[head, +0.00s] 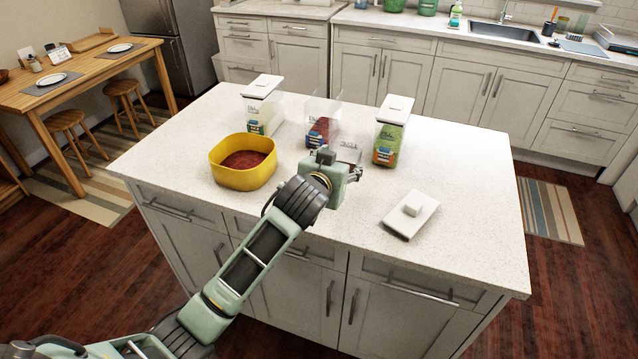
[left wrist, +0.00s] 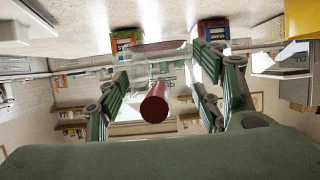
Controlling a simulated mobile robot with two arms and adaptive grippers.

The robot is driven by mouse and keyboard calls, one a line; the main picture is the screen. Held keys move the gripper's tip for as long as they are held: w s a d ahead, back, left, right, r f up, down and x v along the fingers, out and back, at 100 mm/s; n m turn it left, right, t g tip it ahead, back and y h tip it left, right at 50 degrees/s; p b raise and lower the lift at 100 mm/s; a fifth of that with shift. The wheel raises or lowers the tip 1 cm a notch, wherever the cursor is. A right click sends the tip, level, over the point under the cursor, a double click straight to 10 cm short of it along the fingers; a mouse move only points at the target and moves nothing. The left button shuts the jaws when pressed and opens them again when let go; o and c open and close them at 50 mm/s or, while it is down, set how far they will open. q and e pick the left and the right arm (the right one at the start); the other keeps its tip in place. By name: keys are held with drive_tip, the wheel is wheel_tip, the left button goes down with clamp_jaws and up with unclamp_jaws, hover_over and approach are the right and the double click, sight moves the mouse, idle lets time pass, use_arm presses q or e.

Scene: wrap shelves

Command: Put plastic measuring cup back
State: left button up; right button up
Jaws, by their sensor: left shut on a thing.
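The clear plastic measuring cup (head: 348,152) shows partly behind my left gripper (head: 357,172) in the head view, just above the white counter. In the left wrist view, which looks upside down, the see-through cup (left wrist: 150,68) lies between the fingers of my left gripper (left wrist: 165,85), with a round dark red end (left wrist: 154,104) towards the camera. The left gripper is shut on the cup. My right gripper is in neither view.
On the island (head: 450,190) stand a yellow bowl (head: 228,175) with red contents, a lidded left container (head: 262,110), an open middle container (head: 322,125) and a lidded right container (head: 390,140). A loose white lid (head: 396,222) lies at front right; the counter's right end is clear.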

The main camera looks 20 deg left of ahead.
use_arm(q)
drive_tip(key=a+f, duration=0.2)
drive_tip(key=a, duration=0.1)
drive_tip(key=a+f, duration=0.1)
drive_tip(key=shift+s+a+p, duration=0.35)
drive_tip(key=shift+a+p, duration=0.05)
wheel_tip(320, 180, down, 4)
drive_tip(key=shift+p, duration=0.3)
drive_tip(key=o, duration=1.4)
drive_tip(key=shift+c, duration=0.2)
drive_tip(key=b+v, duration=0.1)
drive_tip(key=v, duration=1.1)
